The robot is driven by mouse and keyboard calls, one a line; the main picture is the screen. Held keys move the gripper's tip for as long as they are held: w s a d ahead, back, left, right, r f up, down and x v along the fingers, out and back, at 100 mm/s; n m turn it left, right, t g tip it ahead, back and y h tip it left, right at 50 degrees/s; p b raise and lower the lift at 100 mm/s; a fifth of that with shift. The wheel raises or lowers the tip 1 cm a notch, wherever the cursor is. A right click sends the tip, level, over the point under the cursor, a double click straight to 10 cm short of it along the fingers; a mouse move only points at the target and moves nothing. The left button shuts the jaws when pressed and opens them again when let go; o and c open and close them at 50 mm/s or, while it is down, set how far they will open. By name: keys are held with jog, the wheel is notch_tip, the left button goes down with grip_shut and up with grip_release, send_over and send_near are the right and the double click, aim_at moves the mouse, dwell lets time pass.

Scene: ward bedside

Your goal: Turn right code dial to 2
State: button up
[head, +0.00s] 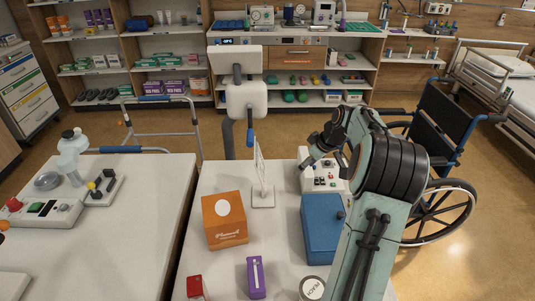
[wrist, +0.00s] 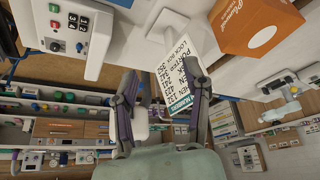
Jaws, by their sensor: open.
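A white control box (head: 308,181) stands at the back right of the near table, partly behind my arm. In the wrist view its panel (wrist: 92,42) is at the upper left, with small numbered windows, a dark round knob (wrist: 54,46) and a red part. I cannot tell which part is the right code dial or what it is set to. My gripper (head: 306,164) is above the box's left side in the head view. In the wrist view my gripper (wrist: 162,86) has its fingers apart, with nothing held; the box is off to their upper left.
A white sign card (head: 260,168) with printed numbers stands left of the box; it shows behind the fingers in the wrist view (wrist: 178,60). An orange box (head: 224,221), a blue box (head: 323,228), a purple box (head: 256,278) and a round tin (head: 313,289) stand nearby.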

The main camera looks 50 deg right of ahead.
jog(key=w+a+r+m, duration=0.4)
jog(key=w+a+m, duration=0.2)
jog(key=a+m, duration=0.1)
jog(key=shift+w+a+r+m, duration=0.2)
jog(key=shift+w+m, duration=0.15)
jog(key=shift+m, duration=0.25)
jog(key=w+a+r+n, duration=0.2)
jog(key=w+a+r, duration=0.15)
jog(key=a, duration=0.45)
jog(key=w+a+r+n, duration=0.2)
jog(key=a+r, duration=0.2)
jog(key=a, duration=0.4)
jog(key=s+a+r+n, duration=0.2)
jog(key=s+a+n, duration=0.3)
jog(key=a, duration=0.8)
jog(key=s+a+f+g, duration=0.1)
jog(key=s+f, duration=0.2)
jog(key=s, duration=0.5)
jog(key=s+a+f+g, duration=0.2)
jog(key=s+f, duration=0.2)
jog(key=s, duration=0.4)
jog(key=s+a+f+g+y, duration=0.1)
jog(key=s+f+g, duration=0.1)
jog(key=s+f, duration=0.2)
jog(key=s, duration=0.3)
jog(key=shift+s+a+n, duration=0.35)
jog(key=shift+s+n, duration=0.05)
